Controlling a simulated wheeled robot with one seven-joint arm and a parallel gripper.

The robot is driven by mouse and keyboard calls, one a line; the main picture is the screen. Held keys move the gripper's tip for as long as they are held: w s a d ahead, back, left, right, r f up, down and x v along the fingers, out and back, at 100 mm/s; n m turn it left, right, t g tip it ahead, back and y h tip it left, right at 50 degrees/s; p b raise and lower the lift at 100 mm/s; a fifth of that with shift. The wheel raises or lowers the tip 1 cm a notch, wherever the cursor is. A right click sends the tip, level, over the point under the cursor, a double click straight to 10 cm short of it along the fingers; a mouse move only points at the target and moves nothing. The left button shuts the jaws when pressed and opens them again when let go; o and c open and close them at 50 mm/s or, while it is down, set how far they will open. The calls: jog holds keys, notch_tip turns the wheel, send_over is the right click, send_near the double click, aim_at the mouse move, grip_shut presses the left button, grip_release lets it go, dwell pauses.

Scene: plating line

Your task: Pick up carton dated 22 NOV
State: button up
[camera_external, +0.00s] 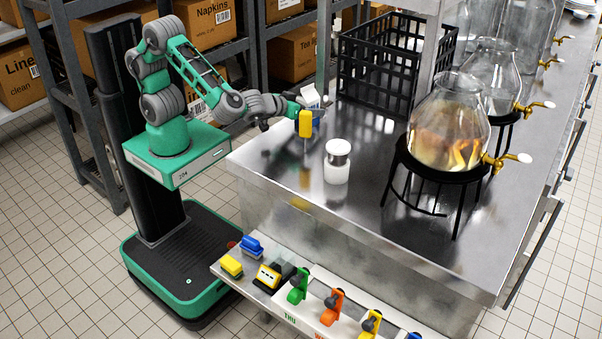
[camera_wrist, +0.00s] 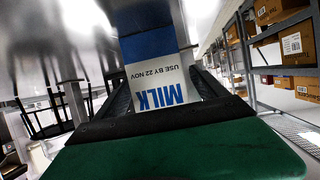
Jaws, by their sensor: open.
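The milk carton (camera_wrist: 158,88) is white and blue and reads "MILK" and "USE BY 22 NOV", upside down in the wrist view. In the external view the carton (camera_external: 311,96) stands at the near left part of the steel counter, partly hidden by a yellow-headed item. My gripper (camera_external: 292,109) is at the carton, its arm reaching in from the left. In the wrist view my open gripper (camera_wrist: 162,82) has dark fingers on either side of the carton. I cannot tell whether they touch it.
The yellow-headed item (camera_external: 305,124) on a thin stem stands close in front of the carton. A white lidded jar (camera_external: 337,161) stands to the right. A black crate (camera_external: 372,78) is behind, and glass dispensers (camera_external: 449,118) stand farther right. The counter's front (camera_external: 330,205) is clear.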

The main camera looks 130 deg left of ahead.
jog(key=shift+c, duration=0.5)
grip_shut()
dwell(0.3)
